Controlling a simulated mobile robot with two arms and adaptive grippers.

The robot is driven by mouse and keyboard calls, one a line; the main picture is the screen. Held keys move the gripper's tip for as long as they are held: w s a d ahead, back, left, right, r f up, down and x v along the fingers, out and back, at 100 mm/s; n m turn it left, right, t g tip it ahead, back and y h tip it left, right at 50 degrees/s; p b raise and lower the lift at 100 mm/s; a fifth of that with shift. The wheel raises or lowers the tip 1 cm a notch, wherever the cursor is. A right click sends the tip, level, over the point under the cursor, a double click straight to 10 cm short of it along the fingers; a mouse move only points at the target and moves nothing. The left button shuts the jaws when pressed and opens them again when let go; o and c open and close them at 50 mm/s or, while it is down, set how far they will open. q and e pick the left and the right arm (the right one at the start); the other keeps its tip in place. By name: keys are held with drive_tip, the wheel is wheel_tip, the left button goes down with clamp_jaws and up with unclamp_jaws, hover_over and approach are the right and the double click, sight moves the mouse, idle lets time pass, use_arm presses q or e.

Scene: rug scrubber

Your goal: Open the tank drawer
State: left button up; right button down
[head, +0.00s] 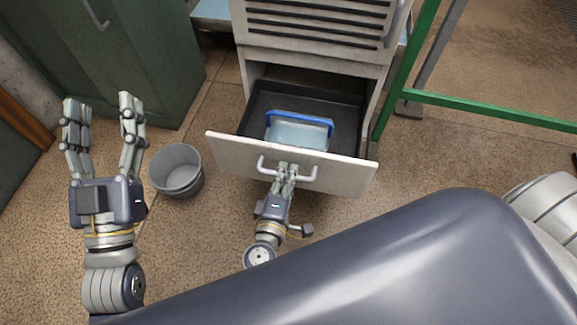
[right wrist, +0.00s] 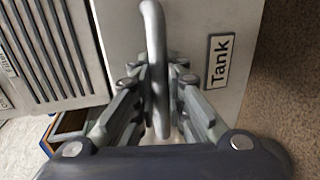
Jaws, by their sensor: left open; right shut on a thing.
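The tank drawer (head: 225,150) is pulled out from the lower part of a pale cabinet in the head view. Inside its dark interior sits a clear tank with a blue rim (head: 300,117). My right gripper (head: 287,168) is shut on the drawer's bar handle (head: 267,168). The right wrist view shows the handle (right wrist: 153,35) between the fingers, beside a label reading "Tank" (right wrist: 218,62) on the drawer front. My left gripper (head: 103,105) is open and empty, held up to the left of the drawer.
A grey bucket (head: 177,171) stands on the floor between my left gripper and the drawer. A dark green cabinet (head: 110,60) is at the upper left. A green metal frame (head: 490,109) stands right of the drawer. The louvred panel (head: 318,22) is above it.

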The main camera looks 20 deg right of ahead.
idle(0.3)
drive_tip(key=c, duration=1.6)
unclamp_jaws()
drive_tip(key=v, duration=0.7)
drive_tip(key=shift+s+a, duration=0.2)
drive_tip(key=shift+s, duration=0.05)
